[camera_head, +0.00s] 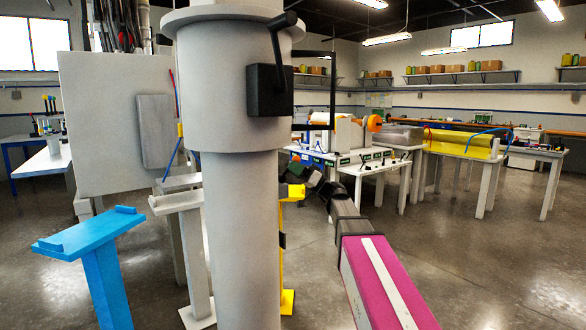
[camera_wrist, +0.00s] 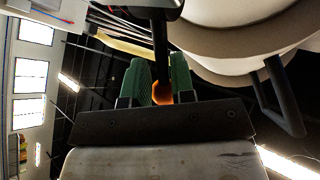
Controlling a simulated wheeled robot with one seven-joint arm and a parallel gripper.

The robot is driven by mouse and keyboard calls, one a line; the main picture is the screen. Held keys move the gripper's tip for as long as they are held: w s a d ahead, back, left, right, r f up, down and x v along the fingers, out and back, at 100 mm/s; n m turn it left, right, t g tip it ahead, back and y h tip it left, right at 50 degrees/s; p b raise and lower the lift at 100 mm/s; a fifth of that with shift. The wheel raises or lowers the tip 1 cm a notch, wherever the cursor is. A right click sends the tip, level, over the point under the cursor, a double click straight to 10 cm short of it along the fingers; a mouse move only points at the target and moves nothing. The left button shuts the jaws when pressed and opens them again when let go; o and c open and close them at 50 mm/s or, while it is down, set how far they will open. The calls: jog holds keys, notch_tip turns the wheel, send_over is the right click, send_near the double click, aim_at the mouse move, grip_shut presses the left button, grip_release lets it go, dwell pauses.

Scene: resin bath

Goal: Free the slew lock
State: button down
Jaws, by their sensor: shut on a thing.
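In the wrist view the green fingers of my gripper (camera_wrist: 161,84) are shut on the orange end of a black lever (camera_wrist: 161,48). The lever runs down in the picture from a dark block (camera_wrist: 150,8). It appears to be the slew lock's lever, but no label shows. In the head view the thick grey column (camera_head: 235,90) stands in front, and my arm reaches behind its right side. My gripper and the held lever are mostly hidden there. A black block with a slanted rod (camera_head: 270,90) sits on the column's wide collar.
A thin black frame (camera_head: 333,90) stands out right of the collar. A blue stand (camera_head: 88,232) is at left, and a large grey panel (camera_head: 95,115) rises behind it. A yellow foot (camera_head: 287,302) shows beside the column. Work tables stand at the back right; the floor at right is open.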

jog(key=shift+w+d+r, duration=0.15)
jog(key=shift+w+d, duration=0.05)
jog(key=shift+w, duration=0.1)
dwell(0.4)
jog(key=c, duration=0.8)
grip_release()
jog(key=shift+d, duration=0.1)
jog(key=shift+c, duration=0.2)
jog(key=shift+s, duration=0.1)
jog(key=v, duration=1)
jog(key=shift+d+f, duration=0.25)
jog(key=shift+f, duration=0.05)
